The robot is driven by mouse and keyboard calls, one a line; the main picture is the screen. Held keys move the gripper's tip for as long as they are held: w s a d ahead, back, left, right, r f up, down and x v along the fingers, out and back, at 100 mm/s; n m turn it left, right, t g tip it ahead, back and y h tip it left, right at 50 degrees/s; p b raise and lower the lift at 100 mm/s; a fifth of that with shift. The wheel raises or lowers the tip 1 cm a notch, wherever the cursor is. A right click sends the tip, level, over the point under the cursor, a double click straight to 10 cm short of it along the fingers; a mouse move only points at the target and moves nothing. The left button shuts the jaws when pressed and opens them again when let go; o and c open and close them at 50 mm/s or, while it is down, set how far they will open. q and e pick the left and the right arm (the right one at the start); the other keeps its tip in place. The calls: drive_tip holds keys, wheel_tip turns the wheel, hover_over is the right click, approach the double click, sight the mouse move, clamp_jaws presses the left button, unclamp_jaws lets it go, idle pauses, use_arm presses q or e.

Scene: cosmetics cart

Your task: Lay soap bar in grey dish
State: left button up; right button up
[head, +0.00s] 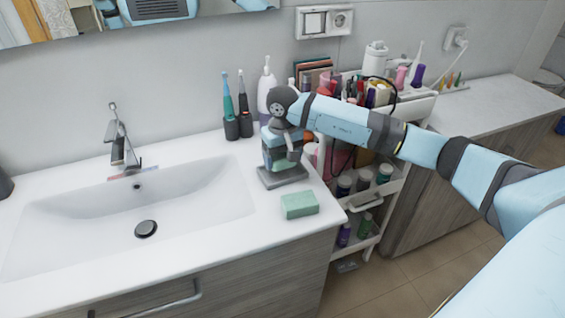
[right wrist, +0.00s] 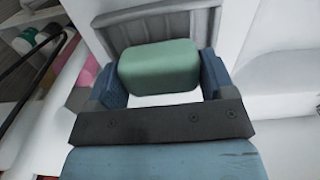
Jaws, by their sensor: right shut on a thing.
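My right gripper (head: 282,158) points down above the grey dish (head: 272,182) near the right end of the white counter. It is shut on a green soap bar, which shows clearly between the two fingers in the right wrist view (right wrist: 160,66). In that view the ribbed grey dish (right wrist: 150,30) lies behind the bar. In the head view the fingers hide most of the held bar. I cannot tell whether the bar touches the dish. My left gripper is not in view.
Another green block (head: 300,205) lies on the counter in front of the dish. A white basin (head: 110,220) is to the left. Toothbrushes (head: 237,110) and a white pump bottle (head: 266,85) stand behind. A loaded cart (head: 385,190) stands at the right.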

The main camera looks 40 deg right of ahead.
drive_tip(key=shift+f, duration=1.15)
drive_tip(key=shift+f, duration=0.25)
drive_tip(key=o, duration=0.7)
drive_tip(key=shift+r, duration=0.1)
